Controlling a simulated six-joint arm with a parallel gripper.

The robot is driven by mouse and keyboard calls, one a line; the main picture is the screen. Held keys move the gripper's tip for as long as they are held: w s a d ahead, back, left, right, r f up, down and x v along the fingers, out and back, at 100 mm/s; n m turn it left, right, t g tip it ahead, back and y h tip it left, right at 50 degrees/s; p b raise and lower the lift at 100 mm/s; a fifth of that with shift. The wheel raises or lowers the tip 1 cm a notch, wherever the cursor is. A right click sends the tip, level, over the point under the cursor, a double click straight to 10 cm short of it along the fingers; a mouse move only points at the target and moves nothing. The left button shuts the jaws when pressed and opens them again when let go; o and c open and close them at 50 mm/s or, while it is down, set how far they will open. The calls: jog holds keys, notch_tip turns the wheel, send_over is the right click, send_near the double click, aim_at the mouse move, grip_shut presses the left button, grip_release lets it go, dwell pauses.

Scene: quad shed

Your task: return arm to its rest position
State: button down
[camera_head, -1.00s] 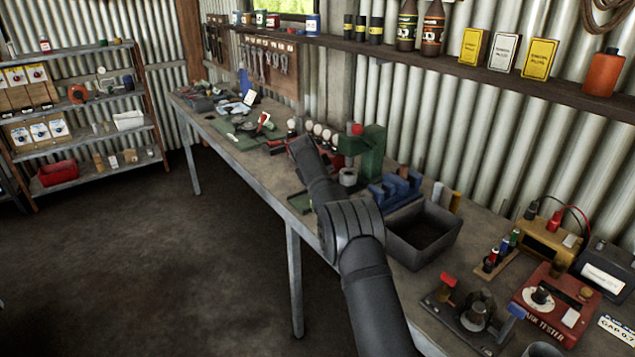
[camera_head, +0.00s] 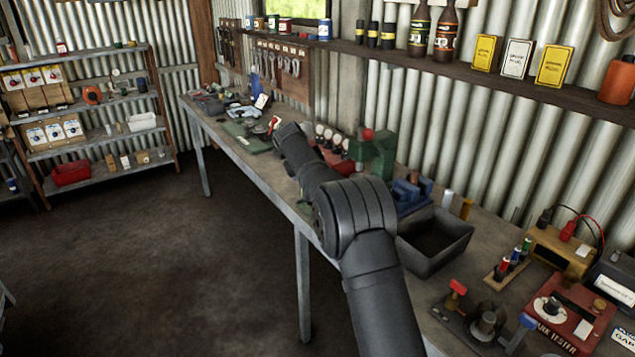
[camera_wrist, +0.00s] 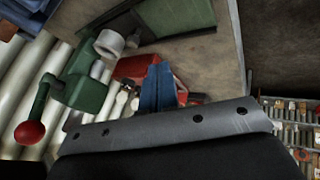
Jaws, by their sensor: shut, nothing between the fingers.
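My dark arm reaches over the workbench (camera_head: 263,185) in the head view, with its elbow raised. My gripper is hidden there behind the arm's far end. In the wrist view my gripper (camera_wrist: 158,68) shows as two blue fingers side by side, shut and empty. A red object lies beyond the fingers. A green press with a red knob (camera_wrist: 93,92) stands to their left in that view. In the head view the green press (camera_head: 376,158) stands just right of my forearm.
A dark open bin (camera_head: 437,245) sits right of my elbow. A red tester (camera_head: 570,310) and a battery-like box stand at the bench's near right. A wall shelf (camera_head: 470,76) holds bottles and tins above. Open floor (camera_head: 150,270) lies left of the bench.

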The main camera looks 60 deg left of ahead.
jog(key=shift+s+d+r, duration=0.2)
jog(key=shift+s+r, duration=0.15)
jog(key=shift+r, duration=0.2)
jog(key=x, duration=0.9)
jog(key=w, duration=0.1)
jog(key=w+f, duration=0.1)
jog(key=w, duration=0.1)
jog(key=shift+w+d, duration=0.15)
jog(key=shift+w, duration=0.5)
